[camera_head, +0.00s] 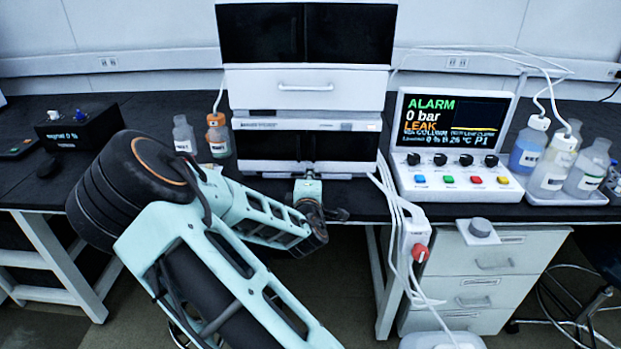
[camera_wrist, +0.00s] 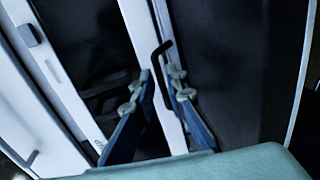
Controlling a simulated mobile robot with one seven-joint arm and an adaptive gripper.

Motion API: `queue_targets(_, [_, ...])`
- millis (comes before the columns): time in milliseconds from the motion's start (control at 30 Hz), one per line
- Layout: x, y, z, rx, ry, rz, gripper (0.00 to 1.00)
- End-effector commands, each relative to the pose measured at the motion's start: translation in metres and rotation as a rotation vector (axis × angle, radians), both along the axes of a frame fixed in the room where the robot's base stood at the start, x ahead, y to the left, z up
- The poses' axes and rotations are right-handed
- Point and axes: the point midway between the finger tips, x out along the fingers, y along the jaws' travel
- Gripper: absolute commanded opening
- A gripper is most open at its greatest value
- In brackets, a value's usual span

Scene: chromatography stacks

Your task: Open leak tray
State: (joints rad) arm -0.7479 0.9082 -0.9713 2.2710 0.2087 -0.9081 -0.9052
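The chromatography stack (camera_head: 308,100) stands on the black bench. A thin white strip (camera_head: 265,168) along its base looks like the leak tray front. In the wrist view this strip (camera_wrist: 140,30) runs obliquely between two dark areas, with a small dark hooked handle (camera_wrist: 160,50) on it. My gripper (camera_head: 308,178) is in front of the stack's base, near its middle. In the wrist view my gripper (camera_wrist: 158,82) has its two blue fingers apart, on either side of the strip. The handle shows between and just beyond the fingertips. Contact with it cannot be told.
A display panel (camera_head: 450,140) reading ALARM, 0 bar and LEAK stands right of the stack. Bottles (camera_head: 530,142) stand farther right. White cables (camera_head: 395,200) hang over the bench edge right of my gripper. Two small bottles (camera_head: 217,135) stand left of the stack.

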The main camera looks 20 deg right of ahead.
Motion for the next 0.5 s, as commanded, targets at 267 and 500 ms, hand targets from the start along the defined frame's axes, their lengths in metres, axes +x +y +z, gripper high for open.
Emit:
queue_targets(267, [0.021,-0.009,-0.005,-0.001,0.001,0.000,0.13])
queue_targets(500, [0.022,-0.009,-0.005,0.001,0.002,0.000,0.13])
